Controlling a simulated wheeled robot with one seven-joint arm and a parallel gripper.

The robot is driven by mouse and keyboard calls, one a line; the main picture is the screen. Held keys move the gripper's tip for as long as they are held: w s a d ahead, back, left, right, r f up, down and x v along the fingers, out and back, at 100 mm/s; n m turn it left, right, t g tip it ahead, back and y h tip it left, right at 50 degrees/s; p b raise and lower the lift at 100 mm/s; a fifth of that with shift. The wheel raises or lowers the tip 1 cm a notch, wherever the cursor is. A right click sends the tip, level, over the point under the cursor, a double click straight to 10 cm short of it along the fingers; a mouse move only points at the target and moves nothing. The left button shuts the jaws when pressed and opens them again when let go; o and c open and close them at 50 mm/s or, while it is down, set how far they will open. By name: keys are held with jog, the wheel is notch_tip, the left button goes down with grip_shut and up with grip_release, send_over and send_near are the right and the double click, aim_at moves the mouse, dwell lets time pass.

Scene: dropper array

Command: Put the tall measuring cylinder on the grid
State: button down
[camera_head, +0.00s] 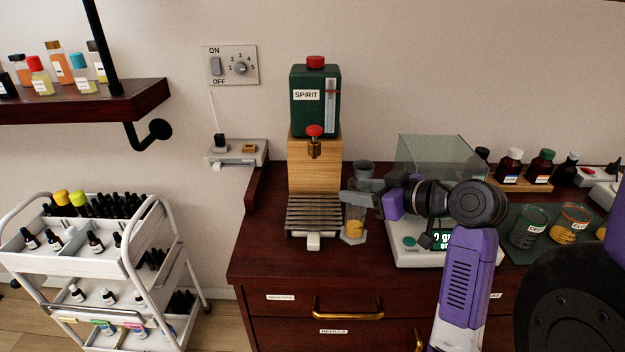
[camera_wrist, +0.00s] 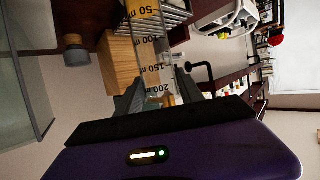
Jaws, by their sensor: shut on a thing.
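The tall measuring cylinder (camera_head: 354,222) is clear, with an orange-yellow lower part. It stands upright just right of the slatted metal grid (camera_head: 313,212); I cannot tell whether its base touches the table. My gripper (camera_head: 357,196) comes in from the right and is shut on its upper part. In the wrist view the cylinder (camera_wrist: 147,38) shows its 50 to 200 marks between the fingers (camera_wrist: 158,92). The grid (camera_wrist: 174,12) is partly visible there, at the top. The grid lies in front of the wooden stand, below the green spirit dispenser (camera_head: 315,100) and its red-topped tap (camera_head: 314,132).
A small grey cup (camera_head: 363,169) stands behind my gripper. The balance with its glass shield (camera_head: 420,255) is close on the right, with beakers (camera_head: 528,227) beyond. A white trolley (camera_head: 85,255) and a wall shelf (camera_head: 95,102) are on the left.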

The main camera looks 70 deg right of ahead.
jog(key=w+d+p, duration=0.2)
jog(key=w+d, duration=0.3)
jog(key=w, duration=0.8)
jog(key=shift+d+f, duration=0.15)
jog(key=shift+f, duration=0.15)
jog(key=c, duration=0.7)
grip_release()
jog(key=shift+s+f, duration=0.1)
jog(key=shift+c, duration=0.2)
